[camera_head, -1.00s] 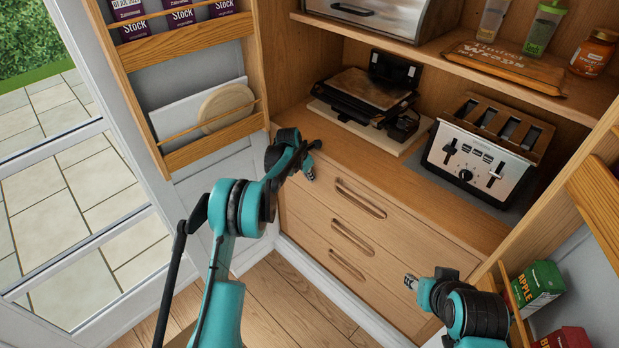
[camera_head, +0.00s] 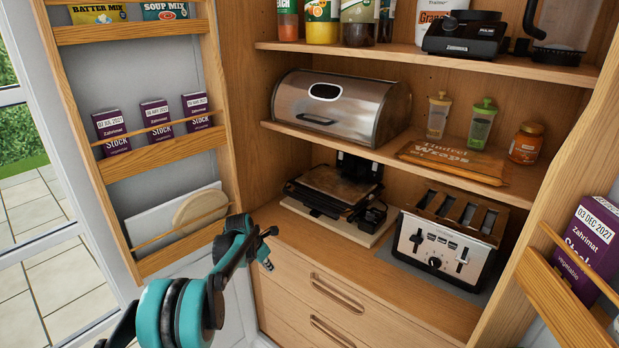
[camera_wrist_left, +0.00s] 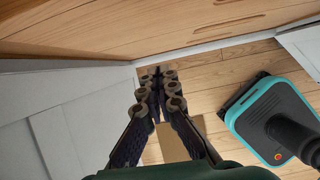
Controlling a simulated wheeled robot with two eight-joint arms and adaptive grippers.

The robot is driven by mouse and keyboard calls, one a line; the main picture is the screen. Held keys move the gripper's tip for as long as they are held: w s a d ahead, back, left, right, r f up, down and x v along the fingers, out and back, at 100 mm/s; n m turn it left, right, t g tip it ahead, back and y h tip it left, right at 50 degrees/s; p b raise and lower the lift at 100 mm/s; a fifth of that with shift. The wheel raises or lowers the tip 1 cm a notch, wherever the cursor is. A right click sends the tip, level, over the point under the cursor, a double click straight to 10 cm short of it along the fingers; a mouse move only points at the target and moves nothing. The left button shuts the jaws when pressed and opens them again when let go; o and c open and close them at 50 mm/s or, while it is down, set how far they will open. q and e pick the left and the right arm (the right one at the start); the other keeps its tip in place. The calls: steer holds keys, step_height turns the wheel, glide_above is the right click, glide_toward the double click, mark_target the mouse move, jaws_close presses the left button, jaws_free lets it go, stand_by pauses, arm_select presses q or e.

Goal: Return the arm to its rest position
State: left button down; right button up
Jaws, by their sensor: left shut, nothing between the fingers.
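My left arm comes in from the lower left of the head view. Its gripper (camera_head: 268,248) is in front of the left end of the wooden counter, beside the left door rack (camera_head: 176,250). The gripper is shut and holds nothing. In the left wrist view its two fingers (camera_wrist_left: 159,78) point toward the foot of the drawer cabinet, with wooden floor beyond them. My right gripper is outside the head view.
Drawers (camera_head: 310,310) stand just right of the left gripper. On the counter are a sandwich press (camera_head: 335,187) and a toaster (camera_head: 445,240). A right door rack (camera_head: 570,300) holds a stock box (camera_head: 590,240). Wooden floor (camera_wrist_left: 200,80) shows below.

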arm_select(q)
steer(key=s+d+r+m+t+y, duration=0.1)
steer(key=s+d+r+m+t, duration=0.1)
steer(key=s+r+m, duration=1.55)
steer(key=s+f+m, duration=0.2)
steer(key=s+m, duration=0.3)
steer(key=s, duration=0.6)
steer(key=s+f+m+t+y, duration=0.1)
steer(key=s+m, duration=0.5)
steer(key=s, duration=0.6)
steer(key=shift+s+d+f+t, duration=0.25)
steer(key=shift+d+f+t, duration=0.05)
steer(key=shift+f, duration=0.55)
